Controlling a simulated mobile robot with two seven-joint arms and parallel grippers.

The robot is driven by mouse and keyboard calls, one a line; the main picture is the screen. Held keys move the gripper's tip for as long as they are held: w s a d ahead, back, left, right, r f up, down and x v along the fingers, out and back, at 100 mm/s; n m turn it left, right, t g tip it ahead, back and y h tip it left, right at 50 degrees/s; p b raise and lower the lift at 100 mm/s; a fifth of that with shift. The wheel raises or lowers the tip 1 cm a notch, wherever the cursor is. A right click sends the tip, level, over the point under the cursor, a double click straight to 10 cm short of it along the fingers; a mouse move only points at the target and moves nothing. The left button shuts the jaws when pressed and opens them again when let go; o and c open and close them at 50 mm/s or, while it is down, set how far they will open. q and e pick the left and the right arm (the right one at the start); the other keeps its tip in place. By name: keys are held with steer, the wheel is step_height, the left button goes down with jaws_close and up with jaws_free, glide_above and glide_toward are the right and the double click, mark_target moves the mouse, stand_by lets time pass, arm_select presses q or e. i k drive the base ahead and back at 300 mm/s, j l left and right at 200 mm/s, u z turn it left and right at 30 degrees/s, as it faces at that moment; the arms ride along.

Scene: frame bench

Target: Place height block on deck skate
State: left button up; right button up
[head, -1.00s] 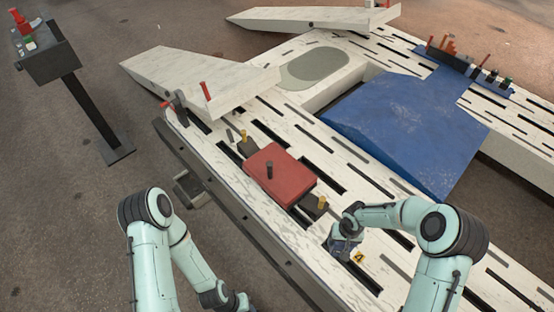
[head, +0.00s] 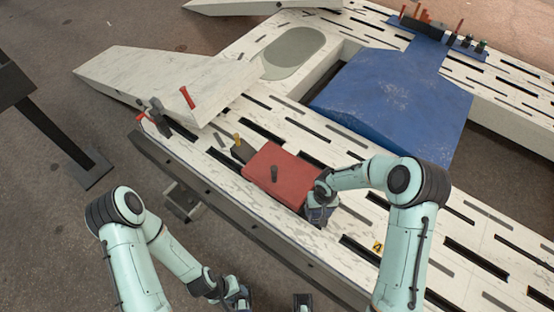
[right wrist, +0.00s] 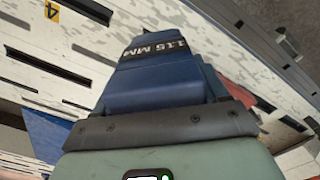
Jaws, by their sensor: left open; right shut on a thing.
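The deck skate, a red plate (head: 288,188) with a dark post in its middle, lies on the slotted white bench in the head view. A dark end piece with a yellow pin shows at its far left; its right end is hidden by my right gripper. My right gripper (head: 320,200) is shut on the height block, a dark blue block (right wrist: 155,75) marked 115 MM in the right wrist view. In the head view gripper and block are at the skate's right edge; I cannot tell if they touch it. My left gripper (head: 240,297) is open, low in front of the bench.
The slotted bench (head: 350,212) has a yellow 4 tag (head: 377,246). A white ramp (head: 150,76) with red-handled clamps (head: 187,97) stands left of the skate. A blue cover (head: 395,105) lies behind. A dark stand (head: 50,125) is at far left.

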mark_target(283, 169)
steer(key=i+j, duration=0.2)
steer(key=j, duration=0.15)
steer(key=i+j, duration=0.2)
steer(key=j, duration=0.15)
steer(key=i+j, duration=0.15)
steer(key=j, duration=0.15)
steer(key=i+j, duration=0.2)
steer(key=j, duration=0.15)
